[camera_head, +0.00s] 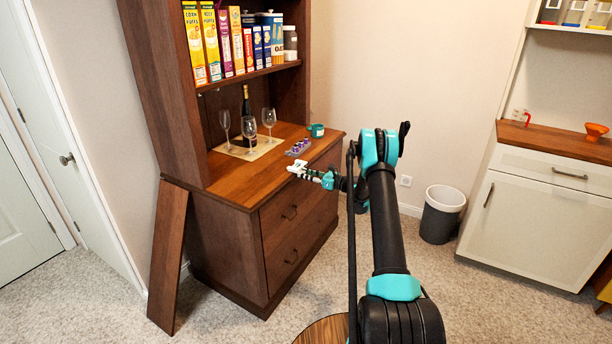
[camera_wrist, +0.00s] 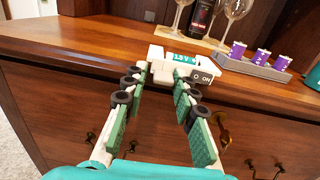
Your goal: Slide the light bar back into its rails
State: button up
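The light bar (camera_wrist: 210,65) is a short white piece with an open bay showing a teal cell marked 1.5 V and a grey switch marked ON. My gripper (camera_wrist: 160,88) has its fingertips closed in on a white tab of the bar. In the head view the white bar (camera_head: 297,167) sticks out left of my gripper (camera_head: 313,174), in front of the hutch's counter edge and apparently clear of it. The hutch (camera_head: 228,178) has an upper shelf (camera_head: 250,75). I cannot make out the rails; the shelf's underside is mostly in shadow.
On the counter stand wine glasses (camera_head: 268,117), a dark bottle (camera_head: 246,103), a grey tray (camera_wrist: 250,68) of purple cylinders and a green mug (camera_head: 317,130). Cereal boxes (camera_head: 210,42) fill the shelf. A wooden board (camera_head: 168,255) leans at the left. The front counter is clear.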

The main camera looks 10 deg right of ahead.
grip_shut()
jog(key=shift+r, duration=0.25)
jog(key=shift+r, duration=1.8)
